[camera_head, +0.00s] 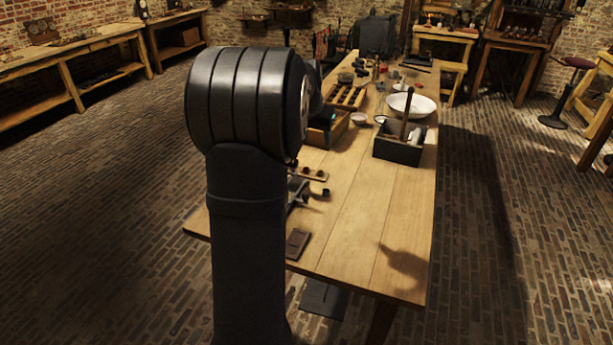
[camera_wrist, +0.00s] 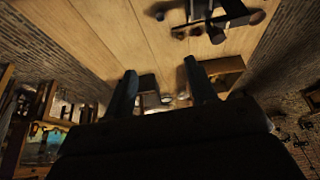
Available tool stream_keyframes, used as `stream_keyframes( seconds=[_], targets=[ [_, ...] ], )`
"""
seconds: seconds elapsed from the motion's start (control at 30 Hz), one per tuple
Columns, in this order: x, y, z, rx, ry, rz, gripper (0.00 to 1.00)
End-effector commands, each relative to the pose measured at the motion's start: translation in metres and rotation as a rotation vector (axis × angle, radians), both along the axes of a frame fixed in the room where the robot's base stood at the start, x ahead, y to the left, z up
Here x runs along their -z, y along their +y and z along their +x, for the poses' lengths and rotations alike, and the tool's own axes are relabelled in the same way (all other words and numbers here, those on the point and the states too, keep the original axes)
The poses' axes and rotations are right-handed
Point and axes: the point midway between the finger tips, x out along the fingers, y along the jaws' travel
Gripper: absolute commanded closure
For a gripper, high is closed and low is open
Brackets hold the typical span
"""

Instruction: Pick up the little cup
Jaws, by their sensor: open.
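My gripper (camera_wrist: 160,68) is open and empty in the wrist view, with its two dark fingers spread over the wooden table. In the head view my arm hides it. Small dark cup-like pieces stand near the table's left side; one (camera_head: 325,192) shows just right of my arm. In the wrist view a small dark cup (camera_wrist: 217,35) shows at the top, beyond and right of the fingertips, apart from them. Other small round dark pieces are close to it, one at the upper right (camera_wrist: 256,16). I cannot tell which is the little cup meant.
A dark box with tools (camera_head: 398,150), a white bowl (camera_head: 411,104), a small pinkish bowl (camera_head: 358,118) and a wooden tray (camera_head: 346,97) stand farther back.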

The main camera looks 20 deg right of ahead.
Motion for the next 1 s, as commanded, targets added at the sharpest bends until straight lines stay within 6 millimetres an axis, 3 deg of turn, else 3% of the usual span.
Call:
stream_keyframes(
  seconds=[0.07,0.17,0.3,0.43,0.67,1.0],
  targets=[
    [0.003,-0.001,0.000,-0.002,0.000,0.000,0.48],
    [0.024,-0.006,0.005,-0.032,-0.008,-0.003,0.48],
    [0.078,-0.020,0.014,-0.111,-0.042,-0.024,0.48],
    [0.119,-0.030,0.018,-0.168,-0.074,-0.053,0.48],
    [0.150,-0.039,0.024,-0.197,-0.093,-0.077,0.48],
    [0.204,-0.056,0.049,-0.197,-0.091,-0.076,0.48]
  ],
)
